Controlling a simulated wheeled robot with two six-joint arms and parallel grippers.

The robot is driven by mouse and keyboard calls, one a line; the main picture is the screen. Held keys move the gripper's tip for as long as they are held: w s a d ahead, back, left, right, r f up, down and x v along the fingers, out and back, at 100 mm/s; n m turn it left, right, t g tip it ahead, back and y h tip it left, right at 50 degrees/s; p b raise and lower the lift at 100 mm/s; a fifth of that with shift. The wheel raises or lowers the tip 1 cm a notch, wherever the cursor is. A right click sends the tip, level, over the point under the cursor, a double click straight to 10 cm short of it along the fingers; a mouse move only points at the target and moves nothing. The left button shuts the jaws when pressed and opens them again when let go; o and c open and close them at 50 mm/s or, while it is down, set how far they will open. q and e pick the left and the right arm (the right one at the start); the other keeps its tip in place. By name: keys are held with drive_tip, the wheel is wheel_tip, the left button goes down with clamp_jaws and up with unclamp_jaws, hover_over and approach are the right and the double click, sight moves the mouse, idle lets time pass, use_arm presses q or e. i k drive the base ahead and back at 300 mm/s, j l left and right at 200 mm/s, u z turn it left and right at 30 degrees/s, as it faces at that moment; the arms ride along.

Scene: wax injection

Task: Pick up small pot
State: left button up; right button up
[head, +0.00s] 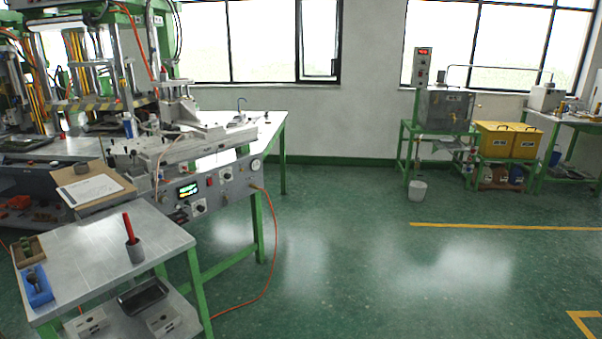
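A small grey pot-like cup (136,251) stands upright on the metal-topped side table (100,262) at the lower left. A red stick (128,227) stands in it and rises above its rim. A white bucket (417,190) stands on the floor beside the green stand across the room. I cannot tell for certain which of these is the small pot. Neither of my grippers shows in the head view.
The wax injection machine and its bench (262,130) fill the left. A blue holder (36,285) and a clipboard (90,188) lie nearby. An orange hose (262,290) runs down to the floor. The middle floor is clear.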

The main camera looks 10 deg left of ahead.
sight(80, 167)
drive_tip(key=i, duration=2)
